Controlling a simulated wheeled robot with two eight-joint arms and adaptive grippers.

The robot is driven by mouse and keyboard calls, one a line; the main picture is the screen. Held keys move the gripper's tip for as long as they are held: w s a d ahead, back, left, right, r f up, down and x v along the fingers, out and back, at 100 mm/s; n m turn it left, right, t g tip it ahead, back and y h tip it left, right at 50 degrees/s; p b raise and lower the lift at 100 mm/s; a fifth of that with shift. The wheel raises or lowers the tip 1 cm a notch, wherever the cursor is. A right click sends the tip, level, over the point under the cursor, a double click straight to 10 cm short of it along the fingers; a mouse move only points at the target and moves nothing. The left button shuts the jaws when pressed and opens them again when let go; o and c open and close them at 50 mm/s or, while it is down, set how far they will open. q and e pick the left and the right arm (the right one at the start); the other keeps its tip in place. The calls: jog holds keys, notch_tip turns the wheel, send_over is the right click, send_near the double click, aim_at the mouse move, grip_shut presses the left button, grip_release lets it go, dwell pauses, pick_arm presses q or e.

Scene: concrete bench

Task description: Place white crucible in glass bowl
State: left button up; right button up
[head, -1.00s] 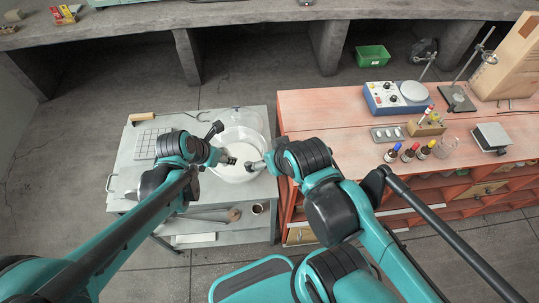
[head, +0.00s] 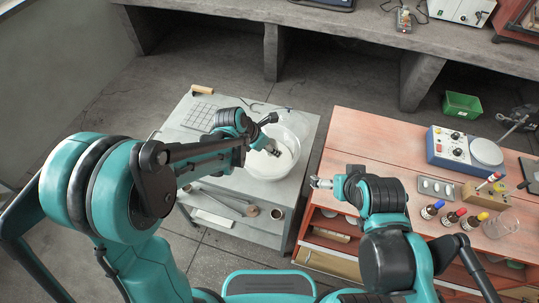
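The glass bowl (head: 296,162) stands at the right end of the grey cart top, clear-walled and whitish inside. A pale round shape (head: 287,150) shows in it; I cannot tell whether this is the white crucible or the bowl's own inside. My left gripper (head: 272,150) reaches over the bowl from the left, its fingertips inside the rim outline; its finger opening is too small to read. My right gripper (head: 314,182) is to the right of the bowl, apart from it, near the red bench's left edge. I see nothing in it, but its finger opening is unclear.
The grey cart (head: 307,128) also bears a gridded plate (head: 199,116) and a wooden-handled tool (head: 203,90). A brown cup (head: 277,214) sits lower down. The red bench (head: 370,140) holds a blue stirrer (head: 449,148), dropper bottles (head: 432,209) and a glass beaker (head: 499,224).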

aim_at(269, 159)
pick_arm(q)
jog(key=shift+w+a+f, duration=0.25)
jog(key=shift+w+f, duration=0.15)
jog(key=shift+w, duration=0.05)
notch_tip(269, 159, down, 4)
jog(key=shift+r+b, duration=0.25)
jog(key=shift+b, duration=0.65)
jog(key=shift+f, duration=0.15)
jog(key=shift+f, duration=0.15)
jog(key=o, duration=1.1)
